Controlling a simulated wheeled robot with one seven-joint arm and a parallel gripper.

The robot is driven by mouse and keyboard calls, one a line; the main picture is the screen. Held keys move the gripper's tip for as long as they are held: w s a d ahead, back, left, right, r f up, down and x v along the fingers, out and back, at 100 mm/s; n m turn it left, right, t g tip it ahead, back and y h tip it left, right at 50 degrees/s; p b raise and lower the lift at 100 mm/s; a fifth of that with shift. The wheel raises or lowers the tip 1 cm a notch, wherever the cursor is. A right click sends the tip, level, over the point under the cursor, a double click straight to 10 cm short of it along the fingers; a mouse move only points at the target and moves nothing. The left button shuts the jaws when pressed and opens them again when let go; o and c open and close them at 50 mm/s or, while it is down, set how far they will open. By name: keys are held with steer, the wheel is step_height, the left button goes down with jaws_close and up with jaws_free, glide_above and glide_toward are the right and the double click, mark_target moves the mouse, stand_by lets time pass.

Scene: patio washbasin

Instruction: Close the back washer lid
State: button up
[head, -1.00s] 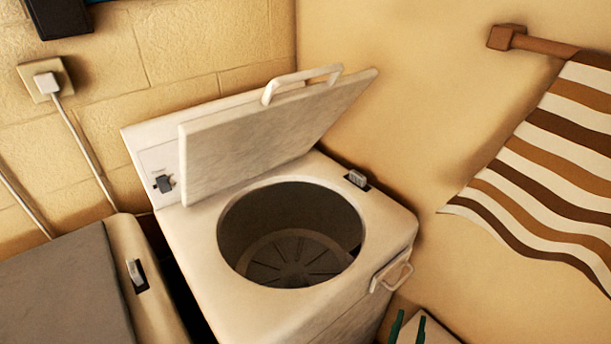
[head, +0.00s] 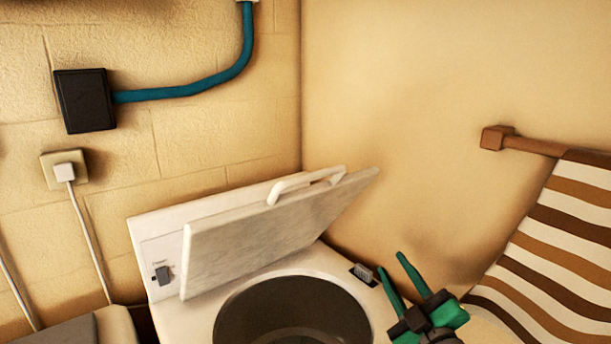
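The back washer (head: 179,318) is a white top-loading machine in the corner, partly cut off by the bottom of the head view. Its lid (head: 262,240) stands raised and leans back over the rear panel, with a white handle (head: 306,184) on its upper edge. The round drum opening (head: 292,312) is uncovered. My gripper (head: 391,268) is at the lower right, with its two green fingers spread apart and nothing between them. It is in front of the washer's right side, to the right of and below the lid, and appears apart from it.
A striped towel (head: 560,240) hangs from a wooden rail (head: 530,146) on the right wall. A black box (head: 85,100) with a blue pipe (head: 200,88) and a plugged socket (head: 64,170) are on the left wall. Another machine (head: 75,330) stands at the lower left.

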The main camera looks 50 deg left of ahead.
steer(key=s+a+r+n+g+y, duration=0.1)
steer(key=s+a+r+n+g, duration=0.15)
steer(key=s+r+n, duration=0.35)
steer(key=s+a+r+n+g, duration=0.1)
steer(key=r+n+g, duration=0.2)
steer(key=r, duration=0.4)
steer(key=s+a+r+n+g+y, duration=0.1)
steer(key=s+a+r+n+g, duration=0.15)
steer(key=s+r+n, duration=0.35)
steer(key=shift+m+g, duration=0.4)
steer(key=shift+m, duration=0.2)
steer(key=w+a, duration=0.1)
steer(key=a, duration=0.2)
steer(key=w+a+r, duration=0.1)
steer(key=a, duration=0.3)
steer(key=w+a, duration=0.1)
steer(key=a, duration=0.2)
steer(key=shift+a+r, duration=0.2)
steer(key=shift+a, duration=0.1)
steer(key=shift+c, duration=0.4)
jaws_close()
